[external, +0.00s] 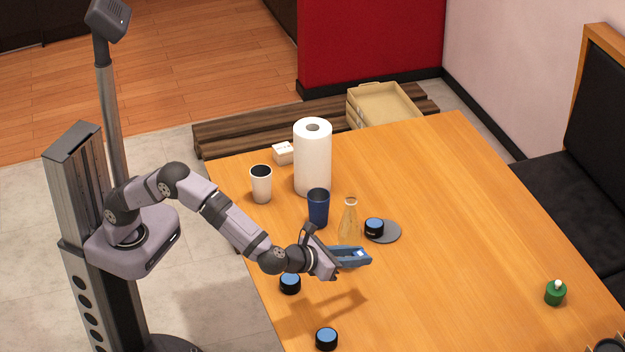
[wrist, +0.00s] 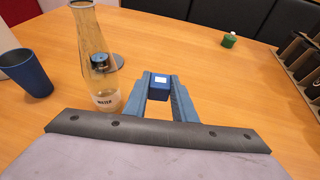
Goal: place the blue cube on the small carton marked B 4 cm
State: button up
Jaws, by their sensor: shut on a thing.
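My gripper (external: 362,256) is shut on the blue cube (external: 357,253) and holds it above the table, to the right of my wrist. In the wrist view the cube (wrist: 159,92) sits between the two blue fingers of my gripper (wrist: 160,80), with a small white patch on top. The fingers hide its sides. A small white carton (external: 283,153) stands at the table's far left, beside the paper towel roll; its marking is too small to read. It does not show in the wrist view.
A glass flask (external: 349,222) and blue cup (external: 318,208) stand just behind my gripper. A paper roll (external: 313,160) and white cup (external: 261,184) flank the carton. Black blue-topped pieces (external: 290,284) lie nearby, one on a grey disc (external: 391,233).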

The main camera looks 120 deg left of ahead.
jog(key=s+a+r+n+g+y+p, duration=0.1)
jog(key=s+a+r+n+g, duration=0.2)
jog(key=r, duration=0.5)
jog(key=s+a+r+n+g+y+p, duration=0.1)
jog(key=s+a+r, duration=0.2)
jog(key=a+r, duration=0.35)
jog(key=s+a+f+m+t+b, duration=0.1)
jog(key=s+a, duration=0.3)
jog(key=a, duration=0.5)
jog(key=s+a+f+m+h, duration=0.1)
jog(key=s+a, duration=0.4)
jog(key=a, duration=0.4)
jog(key=s+a+f+t+b, duration=0.15)
jog(key=s+a, duration=0.25)
jog(key=a, duration=0.6)
jog(key=m+t+h, duration=0.3)
jog(key=m, duration=0.1)
send_over(281, 149)
notch_tip(281, 149, down, 7)
jog(key=shift+f+b, duration=1.15)
jog(key=shift+f, duration=3.7)
jog(key=shift+f+b, duration=0.2)
jog(key=shift+b, duration=0.1)
